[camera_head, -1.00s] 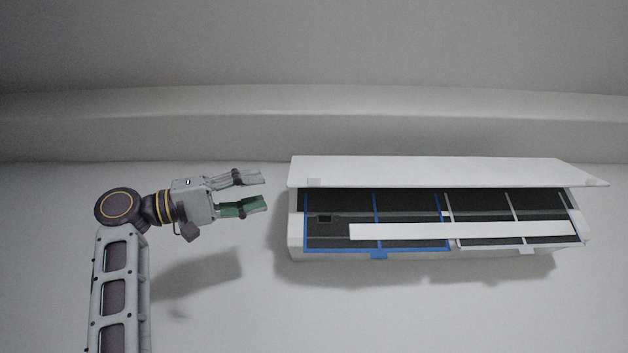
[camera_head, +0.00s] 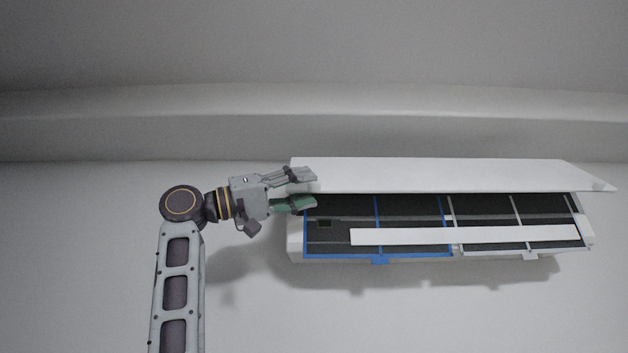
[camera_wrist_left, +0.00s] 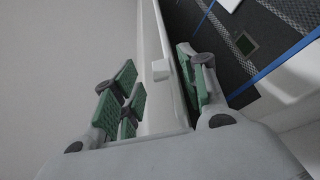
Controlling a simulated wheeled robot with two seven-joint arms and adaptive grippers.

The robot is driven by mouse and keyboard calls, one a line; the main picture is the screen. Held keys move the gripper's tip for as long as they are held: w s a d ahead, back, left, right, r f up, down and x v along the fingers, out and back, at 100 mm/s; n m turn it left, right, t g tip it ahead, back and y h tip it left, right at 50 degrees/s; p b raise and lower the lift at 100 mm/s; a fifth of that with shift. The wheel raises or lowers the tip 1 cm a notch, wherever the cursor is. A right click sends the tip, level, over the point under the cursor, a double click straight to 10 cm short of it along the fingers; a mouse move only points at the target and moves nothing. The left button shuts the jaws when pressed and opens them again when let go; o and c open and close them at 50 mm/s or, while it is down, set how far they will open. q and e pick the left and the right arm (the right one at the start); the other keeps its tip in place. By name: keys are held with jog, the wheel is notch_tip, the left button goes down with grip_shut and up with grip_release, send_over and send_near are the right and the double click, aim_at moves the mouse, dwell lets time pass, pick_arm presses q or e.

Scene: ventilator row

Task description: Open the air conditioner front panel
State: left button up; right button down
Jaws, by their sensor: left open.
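The white air conditioner front panel (camera_head: 450,174) is raised, with its lower edge standing out from the unit. Below it the air conditioner (camera_head: 296,245) shows dark filters, a blue frame on the left and a white strip across the front. My left gripper (camera_head: 308,190) is open at the panel's left end, its two fingers above and below the panel's edge. In the left wrist view the panel (camera_wrist_left: 152,60) runs between the open green-padded fingers (camera_wrist_left: 160,95); I cannot tell whether they touch it. My right gripper is not in view.
The unit hangs on a plain grey wall (camera_head: 80,250). A ledge (camera_head: 200,125) runs across the wall above the panel. Open space lies left of and below the unit.

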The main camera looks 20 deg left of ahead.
pick_arm(q)
jog(key=shift+p+x, duration=0.4)
jog(key=shift+x, duration=1.1)
grip_shut()
